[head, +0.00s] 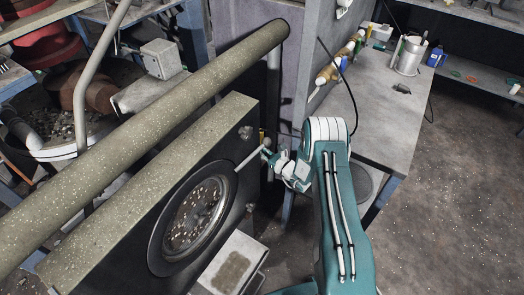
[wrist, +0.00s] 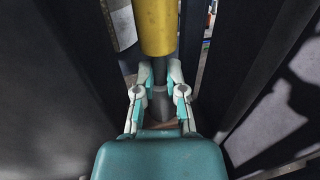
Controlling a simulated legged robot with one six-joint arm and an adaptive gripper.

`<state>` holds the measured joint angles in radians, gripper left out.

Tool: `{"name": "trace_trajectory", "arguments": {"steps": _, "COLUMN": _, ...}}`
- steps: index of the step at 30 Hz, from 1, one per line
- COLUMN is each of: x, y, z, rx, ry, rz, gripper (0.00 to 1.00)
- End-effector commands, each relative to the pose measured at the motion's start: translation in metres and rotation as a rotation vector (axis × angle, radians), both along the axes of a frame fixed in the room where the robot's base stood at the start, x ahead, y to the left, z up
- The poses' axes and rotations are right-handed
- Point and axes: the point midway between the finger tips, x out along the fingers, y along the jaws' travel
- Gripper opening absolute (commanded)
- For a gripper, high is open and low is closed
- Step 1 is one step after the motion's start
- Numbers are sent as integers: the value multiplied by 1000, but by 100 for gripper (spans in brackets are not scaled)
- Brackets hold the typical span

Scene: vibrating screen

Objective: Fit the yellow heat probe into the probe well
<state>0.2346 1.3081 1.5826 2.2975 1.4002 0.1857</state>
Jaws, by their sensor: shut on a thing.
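The yellow heat probe shows in the wrist view as a thick yellow cylinder (wrist: 157,28) with a thinner dark grey shaft. My gripper (wrist: 161,70) is shut on the grey shaft, near the yellow part. In the head view my gripper (head: 266,152) is beside the right end of the large machine housing, and a small bit of yellow (head: 261,137) shows at its tip. A wider grey cylinder (wrist: 160,102) lies in line with the shaft in the wrist view. I cannot tell whether it is the probe well or part of the probe.
The machine housing (head: 152,185) with a round window (head: 196,213) and a long speckled pipe (head: 150,142) fill the left. A light rod (head: 249,159) ends close to my gripper. A workbench (head: 385,120) stands at the right. Dark walls flank my gripper closely in the wrist view.

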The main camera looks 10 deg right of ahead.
Motion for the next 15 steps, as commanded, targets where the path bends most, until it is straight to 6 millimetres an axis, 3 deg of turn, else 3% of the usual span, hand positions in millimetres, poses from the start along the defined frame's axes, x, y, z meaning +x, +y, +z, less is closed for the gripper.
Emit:
{"name": "trace_trajectory", "arguments": {"steps": 1, "x": 0, "y": 0, "z": -2, "rx": -1, "ry": 1, "rz": 0, "gripper": 0}}
{"name": "trace_trajectory", "arguments": {"steps": 3, "x": 0, "y": 0, "z": -2, "rx": -1, "ry": 2, "rz": 0, "gripper": 37}}
{"name": "trace_trajectory", "arguments": {"steps": 4, "x": 0, "y": 0, "z": -2, "rx": -1, "ry": 2, "rz": 0, "gripper": 50}}
{"name": "trace_trajectory", "arguments": {"steps": 5, "x": 0, "y": 0, "z": -2, "rx": 0, "ry": 2, "rz": 0, "gripper": 55}}
{"name": "trace_trajectory", "arguments": {"steps": 15, "x": -2, "y": 0, "z": -4, "rx": -1, "ry": 7, "rz": 1, "gripper": 55}}
